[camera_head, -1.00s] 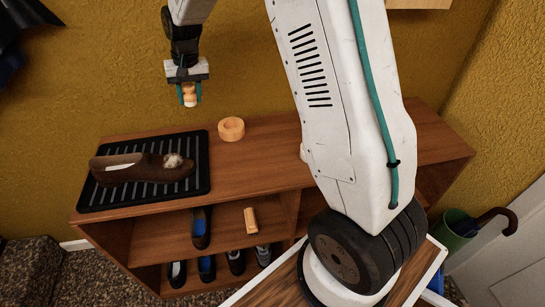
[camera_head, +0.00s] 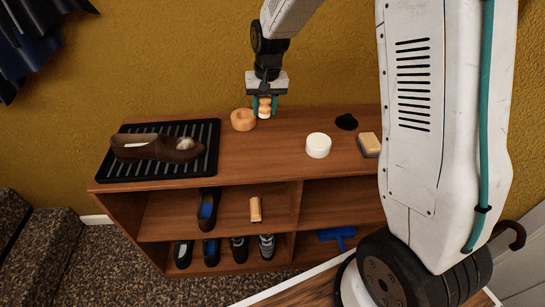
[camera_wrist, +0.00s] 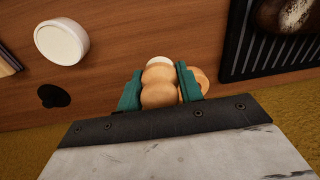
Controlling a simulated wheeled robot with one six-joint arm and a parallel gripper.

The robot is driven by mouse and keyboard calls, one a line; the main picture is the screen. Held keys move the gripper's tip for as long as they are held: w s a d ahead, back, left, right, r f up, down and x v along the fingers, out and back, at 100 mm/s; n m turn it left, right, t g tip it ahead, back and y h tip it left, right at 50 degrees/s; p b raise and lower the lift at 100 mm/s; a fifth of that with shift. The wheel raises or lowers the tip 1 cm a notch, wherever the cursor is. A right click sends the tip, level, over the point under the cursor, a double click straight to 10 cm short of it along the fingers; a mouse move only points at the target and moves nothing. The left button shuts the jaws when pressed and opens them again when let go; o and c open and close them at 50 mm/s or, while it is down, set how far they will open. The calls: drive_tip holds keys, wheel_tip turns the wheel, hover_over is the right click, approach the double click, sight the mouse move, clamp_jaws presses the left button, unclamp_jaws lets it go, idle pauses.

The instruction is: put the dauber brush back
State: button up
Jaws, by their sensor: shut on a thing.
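My gripper (camera_head: 264,103) is shut on the dauber brush (camera_head: 264,112), a small turned piece of pale wood with a whitish lower end. The brush hangs upright at the back of the shelf top; I cannot tell whether it touches the wood. In the wrist view, the green fingers of the gripper (camera_wrist: 160,88) clasp the brush (camera_wrist: 158,88) from both sides. A round wooden ring (camera_head: 243,119) sits just left of the brush in the head view. In the wrist view this ring (camera_wrist: 201,80) is partly hidden behind a finger.
A brown shoe (camera_head: 160,147) lies on a black ribbed tray (camera_head: 205,165) at left. Right of the brush are a white round tin (camera_head: 318,146), a black round piece (camera_head: 346,121) and a yellow-topped block (camera_head: 368,145).

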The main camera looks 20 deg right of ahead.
drive_tip(key=s+a+f+n, duration=0.1)
drive_tip(key=s+f, duration=0.3)
drive_tip(key=s, duration=0.6)
drive_tip(key=s+a+f+n, duration=0.1)
drive_tip(key=s+f, duration=0.3)
drive_tip(key=s, duration=0.7)
hover_over(267, 157)
drive_tip(key=shift+s+f+g+h, duration=0.2)
drive_tip(key=shift+f+g+h, duration=0.2)
drive_tip(key=shift+f, duration=0.05)
drive_tip(key=shift+w+f, duration=0.1)
drive_tip(key=shift+f, duration=1.7)
drive_tip(key=shift+f, duration=0.1)
drive_tip(key=o, duration=1.2)
